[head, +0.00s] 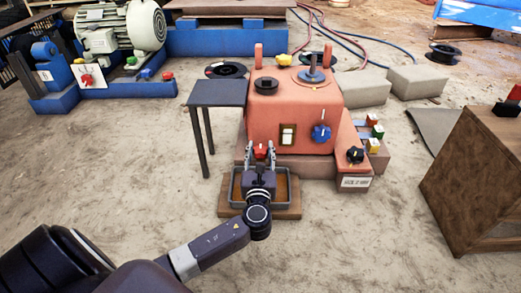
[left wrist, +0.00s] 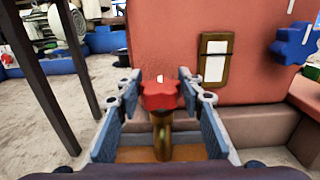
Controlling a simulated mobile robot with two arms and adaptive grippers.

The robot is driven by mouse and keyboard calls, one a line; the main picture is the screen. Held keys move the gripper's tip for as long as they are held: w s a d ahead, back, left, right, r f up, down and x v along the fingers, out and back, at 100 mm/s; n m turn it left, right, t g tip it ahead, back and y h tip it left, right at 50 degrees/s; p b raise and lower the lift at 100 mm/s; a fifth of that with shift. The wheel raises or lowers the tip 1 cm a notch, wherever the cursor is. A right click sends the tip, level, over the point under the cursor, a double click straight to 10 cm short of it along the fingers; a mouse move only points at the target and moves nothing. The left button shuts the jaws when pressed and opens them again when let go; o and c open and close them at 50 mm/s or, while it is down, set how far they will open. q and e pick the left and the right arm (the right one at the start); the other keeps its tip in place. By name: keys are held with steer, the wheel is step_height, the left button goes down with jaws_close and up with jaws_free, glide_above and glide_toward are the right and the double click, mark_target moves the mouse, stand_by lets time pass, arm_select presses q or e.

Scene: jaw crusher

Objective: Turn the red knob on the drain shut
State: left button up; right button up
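The red knob (head: 261,150) is small and lobed, and sits low in front of the orange machine box. In the left wrist view the red knob (left wrist: 160,92) tops a brass stem (left wrist: 162,135). My left gripper (head: 259,158) reaches it from the front. In the left wrist view the two fingers of my left gripper (left wrist: 161,100) stand apart on either side of the knob, with gaps visible between fingers and knob. The lower part of the drain is partly hidden by my gripper. My right gripper is not in view.
The orange box (head: 290,112) carries a blue knob (head: 321,132) and a rocker switch (head: 288,134). A grey tray (head: 233,188) lies under my gripper. A dark side table (head: 217,93) stands left, a wooden crate (head: 478,180) right.

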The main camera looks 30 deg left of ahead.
arm_select(q)
steer(key=c, duration=0.5)
steer(key=shift+h, duration=0.3)
steer(key=shift+a+m+t+h+p, duration=0.1)
steer(key=shift+m+t+h+p, duration=0.7)
steer(key=shift+m+h, duration=0.65)
steer(key=m+h, duration=0.2)
steer(key=h, duration=0.2)
steer(key=m+t+h+b, duration=0.1)
steer(key=m+h, duration=0.1)
steer(key=h, duration=0.1)
steer(key=shift+f+m+h, duration=0.1)
steer(key=shift+m+h, duration=0.15)
steer(key=shift+h, duration=0.1)
steer(key=shift+w+m+g+h+b, duration=0.1)
steer(key=shift+m+g+h, duration=0.3)
steer(key=shift+m+h, duration=0.7)
steer(key=shift+s+m+g+h+b, duration=0.1)
steer(key=shift+m+g+h, duration=0.45)
steer(key=shift+h, duration=0.9)
steer(key=shift+w+m+g+h+b, duration=0.1)
steer(key=shift+m+g+h, duration=0.15)
steer(key=shift+m+h, duration=0.9)
steer(key=shift+m+g+h, duration=1.6)
steer(key=shift+g+h, duration=0.2)
steer(key=shift+h, duration=0.5)
steer(key=shift+m+g+h, duration=0.3)
steer(key=shift+g, duration=0.1)
steer(key=o, duration=1.2)
